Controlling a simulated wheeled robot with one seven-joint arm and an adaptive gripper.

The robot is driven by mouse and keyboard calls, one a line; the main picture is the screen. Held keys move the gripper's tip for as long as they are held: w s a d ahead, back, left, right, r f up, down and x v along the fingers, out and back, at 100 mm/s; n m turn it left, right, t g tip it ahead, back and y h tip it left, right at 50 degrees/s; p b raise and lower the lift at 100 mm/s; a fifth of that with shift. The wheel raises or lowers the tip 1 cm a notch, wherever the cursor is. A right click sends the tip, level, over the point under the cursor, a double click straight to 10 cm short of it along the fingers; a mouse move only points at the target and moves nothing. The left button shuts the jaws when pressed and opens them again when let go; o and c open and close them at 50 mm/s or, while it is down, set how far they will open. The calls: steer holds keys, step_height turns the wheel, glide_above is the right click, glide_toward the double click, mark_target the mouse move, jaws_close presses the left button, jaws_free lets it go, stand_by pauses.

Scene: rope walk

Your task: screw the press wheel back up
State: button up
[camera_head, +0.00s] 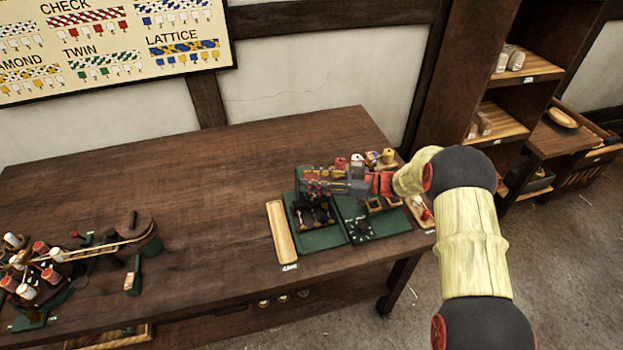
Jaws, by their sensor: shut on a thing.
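A small press (312,212) with a dark frame stands on a green base (322,239) at the front right of the wooden table. My gripper (318,186) reaches in from the right, level, at the top of the press. It is shut on what looks like the press wheel, which is small and mostly hidden by the fingers. How far the wheel is screwed up or down cannot be told from here.
A long pale wooden tray (282,232) lies left of the press. A green plate with a dark dial (362,229) sits right of it, and several spools (388,155) stand behind. A braiding stand with bobbins (60,255) is at the left. The table's middle is clear.

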steer(key=o, duration=1.2)
steer(key=shift+c, duration=0.2)
steer(key=s+d, duration=0.1)
steer(key=d, duration=1.1)
